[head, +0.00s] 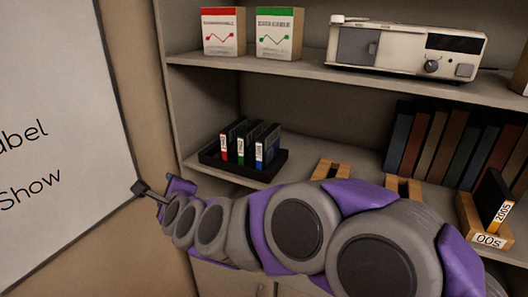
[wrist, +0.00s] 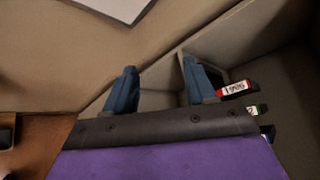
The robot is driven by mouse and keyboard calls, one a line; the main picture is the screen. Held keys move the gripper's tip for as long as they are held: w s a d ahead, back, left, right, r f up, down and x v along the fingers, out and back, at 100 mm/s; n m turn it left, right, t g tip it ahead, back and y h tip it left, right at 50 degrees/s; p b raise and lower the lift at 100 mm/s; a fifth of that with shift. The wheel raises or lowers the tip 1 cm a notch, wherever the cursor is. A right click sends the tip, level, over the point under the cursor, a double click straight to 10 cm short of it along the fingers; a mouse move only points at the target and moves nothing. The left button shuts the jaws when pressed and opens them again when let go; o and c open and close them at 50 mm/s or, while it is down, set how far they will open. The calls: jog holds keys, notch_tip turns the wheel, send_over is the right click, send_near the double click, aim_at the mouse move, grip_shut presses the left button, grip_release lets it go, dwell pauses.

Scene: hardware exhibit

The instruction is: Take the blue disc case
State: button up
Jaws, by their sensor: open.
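The blue disc case (head: 262,152) is a black case with a blue and white spine label. It stands upright at the right end of a row of three in a black tray (head: 262,173) on the middle shelf. In the wrist view a blue-edged case (wrist: 267,130) shows at the right, mostly hidden by my gripper's body. My gripper (wrist: 159,68) is open, with nothing between its fingers. In the head view my gripper (head: 148,191) is left of the tray, near the whiteboard's edge, apart from the cases.
A red-labelled case (head: 224,147) and a green-labelled case (head: 240,149) stand left of the blue one. Wooden holders (head: 331,169) and books (head: 455,140) are to the right. A whiteboard (head: 60,130) is on the left wall. Boxes and a beige device (head: 405,50) fill the upper shelf.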

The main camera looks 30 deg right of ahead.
jog(key=w+d+r+m+t+h+p, duration=0.1)
jog(key=w+d+m+h, duration=0.3)
jog(key=d+m+h, duration=0.45)
jog(key=m+g+h+p, duration=0.1)
jog(key=m+g+h, duration=0.3)
jog(key=m+h, duration=0.7)
send_near(259, 153)
jog(key=w+d+r+m+y, duration=0.1)
jog(key=d, duration=0.1)
jog(key=w+d+m+y, duration=0.1)
jog(key=d, duration=0.1)
jog(key=w+d+r+m+y, duration=0.1)
jog(key=d, duration=0.2)
jog(key=shift+w+d+r+m+y+p, duration=0.15)
jog(key=shift+w+r+m+y+p, duration=0.15)
jog(key=shift+w+p, duration=0.1)
jog(key=shift+w+d, duration=0.25)
jog(key=shift+w, duration=0.2)
jog(key=shift+f+p+x, duration=0.15)
jog(key=shift+x, duration=1.3)
jog(key=shift+f+p+x, duration=0.15)
jog(key=shift+x, duration=1.3)
jog(key=shift+w+a, duration=0.1)
grip_shut()
